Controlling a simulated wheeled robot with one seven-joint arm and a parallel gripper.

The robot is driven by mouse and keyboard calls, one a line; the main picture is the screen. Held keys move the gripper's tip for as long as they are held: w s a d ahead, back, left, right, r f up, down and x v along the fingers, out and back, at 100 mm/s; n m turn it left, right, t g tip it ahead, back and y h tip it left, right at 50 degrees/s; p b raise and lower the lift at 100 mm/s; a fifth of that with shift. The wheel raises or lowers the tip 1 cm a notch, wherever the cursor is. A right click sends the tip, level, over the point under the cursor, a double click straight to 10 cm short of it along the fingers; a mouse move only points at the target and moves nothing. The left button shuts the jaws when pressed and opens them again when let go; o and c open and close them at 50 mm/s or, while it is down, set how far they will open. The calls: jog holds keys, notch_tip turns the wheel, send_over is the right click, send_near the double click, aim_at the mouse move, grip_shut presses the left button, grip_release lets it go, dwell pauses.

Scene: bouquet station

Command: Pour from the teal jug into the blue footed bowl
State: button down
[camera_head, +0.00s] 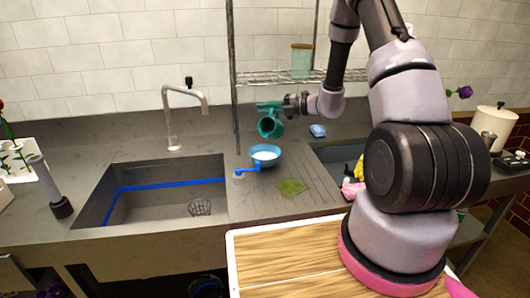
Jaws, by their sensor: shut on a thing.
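The teal jug (269,126) is held in the air, tilted, with its dark mouth facing the camera and downward. My gripper (289,106) is shut on the jug from the right, near its upper side. The blue footed bowl (266,155) stands on the counter below the jug. Pale content shows inside the bowl, and its foot is hidden. The jug is above the bowl and looks apart from it. I cannot make out a stream between them.
A sink (150,195) opens at the left, with a faucet (180,115) behind it. A rack post (233,75) rises just left of the jug.

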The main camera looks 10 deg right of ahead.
jog(key=shift+s+a+r+n, duration=0.15)
jog(key=shift+s+a+n, duration=0.1)
jog(key=shift+n, duration=0.25)
jog(key=shift+w+d, duration=0.2)
jog(key=shift+w+d, duration=0.75)
dwell(0.3)
jog(key=shift+d, duration=0.1)
jog(key=shift+n+p, duration=0.3)
jog(key=shift+p, duration=0.05)
dwell(0.6)
